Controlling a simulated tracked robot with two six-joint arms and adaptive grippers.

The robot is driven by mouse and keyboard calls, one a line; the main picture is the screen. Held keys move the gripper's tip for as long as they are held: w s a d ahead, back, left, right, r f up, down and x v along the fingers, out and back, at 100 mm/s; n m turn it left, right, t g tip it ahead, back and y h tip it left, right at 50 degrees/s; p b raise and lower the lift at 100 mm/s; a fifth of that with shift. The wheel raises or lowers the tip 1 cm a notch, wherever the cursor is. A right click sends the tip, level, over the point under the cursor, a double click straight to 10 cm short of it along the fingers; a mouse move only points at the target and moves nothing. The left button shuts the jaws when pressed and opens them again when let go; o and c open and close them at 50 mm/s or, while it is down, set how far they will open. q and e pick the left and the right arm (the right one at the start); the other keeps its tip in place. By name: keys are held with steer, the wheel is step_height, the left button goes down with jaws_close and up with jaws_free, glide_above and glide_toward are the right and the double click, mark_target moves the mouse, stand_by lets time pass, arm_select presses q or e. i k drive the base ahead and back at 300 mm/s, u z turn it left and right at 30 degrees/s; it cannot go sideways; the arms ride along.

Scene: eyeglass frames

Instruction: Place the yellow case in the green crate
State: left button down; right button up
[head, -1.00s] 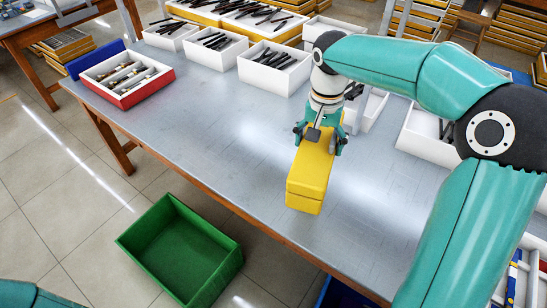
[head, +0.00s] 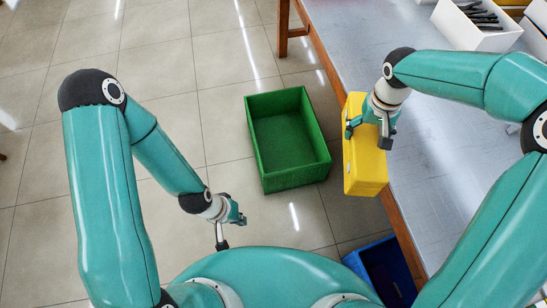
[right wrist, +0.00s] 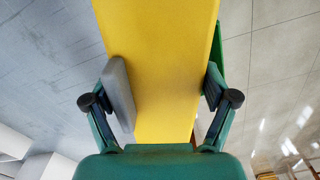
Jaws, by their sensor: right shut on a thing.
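The yellow case (head: 364,172) is held by my right gripper (head: 368,136), whose fingers sit on either side of it. The case overhangs the table's left edge in the head view, close to the right side of the green crate (head: 297,180). The crate stands on the floor, open at the top and empty. In the right wrist view the case (right wrist: 160,60) fills the space between the fingers (right wrist: 166,90), and a strip of green shows behind its right side. My left gripper (head: 231,232) is empty, fingers apart, over the floor below and left of the crate.
The grey table (head: 440,165) lies on the right, with its wooden edge (head: 398,225) beside the case. A blue crate (head: 388,272) stands on the floor by the table. White bins (head: 470,28) with dark frames are at the top right. The floor left of the green crate is clear.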

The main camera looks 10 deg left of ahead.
mark_target(287, 156)
steer(key=u, duration=0.45)
steer(key=k, duration=0.9)
steer(key=u, duration=0.75)
steer(key=i, duration=0.7)
steer(key=u, duration=0.4)
steer(key=i, duration=1.25)
steer(key=z, duration=0.55)
steer(key=i, duration=0.95)
steer(key=z, duration=0.95)
steer(key=i, duration=0.4)
steer(key=z, duration=0.3)
steer(key=k, duration=0.95)
steer(key=z, duration=0.15)
steer(key=i, duration=0.55)
